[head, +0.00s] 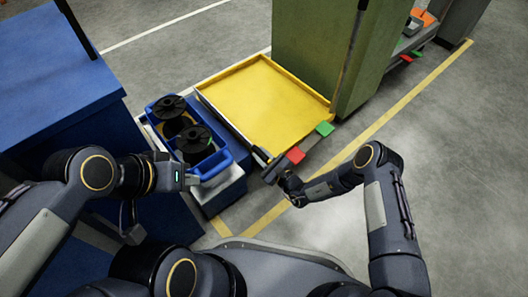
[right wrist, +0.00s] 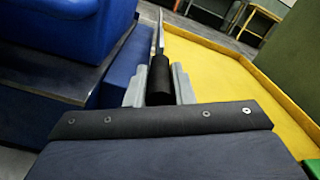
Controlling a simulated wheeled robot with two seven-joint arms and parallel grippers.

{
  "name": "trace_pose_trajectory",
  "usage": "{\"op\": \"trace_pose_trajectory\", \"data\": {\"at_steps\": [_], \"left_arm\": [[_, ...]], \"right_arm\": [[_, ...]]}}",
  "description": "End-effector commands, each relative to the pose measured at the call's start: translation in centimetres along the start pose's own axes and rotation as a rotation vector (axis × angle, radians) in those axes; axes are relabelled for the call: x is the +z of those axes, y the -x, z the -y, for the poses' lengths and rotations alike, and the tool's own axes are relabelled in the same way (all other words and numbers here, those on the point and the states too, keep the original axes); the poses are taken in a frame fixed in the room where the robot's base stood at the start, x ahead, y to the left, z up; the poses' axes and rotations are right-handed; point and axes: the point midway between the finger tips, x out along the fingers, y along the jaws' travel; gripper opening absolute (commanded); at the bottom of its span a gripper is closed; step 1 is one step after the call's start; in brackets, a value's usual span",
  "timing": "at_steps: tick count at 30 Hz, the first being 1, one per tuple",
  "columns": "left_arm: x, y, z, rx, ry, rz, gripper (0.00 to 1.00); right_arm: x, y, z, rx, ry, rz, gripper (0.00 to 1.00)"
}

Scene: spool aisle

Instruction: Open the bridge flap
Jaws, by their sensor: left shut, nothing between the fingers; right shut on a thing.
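A yellow panel with raised rims, apparently the bridge flap (head: 262,92), lies between the blue cart and the green cabinet. It also shows at the right of the right wrist view (right wrist: 215,78). My right gripper (head: 264,157) is at its near left corner. In the right wrist view its two grey fingers (right wrist: 160,92) are shut on a black handle grip (right wrist: 160,76) on a metal bar (right wrist: 160,38). My left gripper (head: 194,180) is shut and empty at the near side of the blue crate; whether it touches the crate is unclear.
The blue crate (head: 218,160) holds black spools (head: 194,139) on a blue cart. A green cabinet (head: 305,45) stands behind the panel. Grey floor at right is clear, with a yellow line.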

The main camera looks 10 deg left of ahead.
Motion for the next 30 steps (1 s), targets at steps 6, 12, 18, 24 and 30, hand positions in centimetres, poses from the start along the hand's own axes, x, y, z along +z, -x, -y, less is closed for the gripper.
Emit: {"op": "trace_pose_trajectory", "data": {"at_steps": [6,12,18,24,30], "left_arm": [[-0.5,1.0,-0.5,0.000,0.000,0.000,0.00],[-0.8,1.6,-0.7,0.000,0.000,0.000,0.00],[-0.9,1.9,-0.9,0.000,0.000,0.000,0.00],[-1.0,2.0,-0.9,0.000,0.000,0.000,0.00],[-1.0,2.0,-0.9,0.000,0.000,0.000,0.00]], "right_arm": [[0.2,0.1,-1.0,-0.001,0.162,-0.002,0.00],[0.1,0.1,-1.9,0.001,0.288,-0.002,0.00],[0.0,0.1,-2.5,0.001,0.370,-0.003,0.00],[-0.1,0.1,-2.7,0.001,0.407,-0.002,0.00],[-0.1,0.1,-2.7,0.001,0.412,-0.002,0.00]]}}
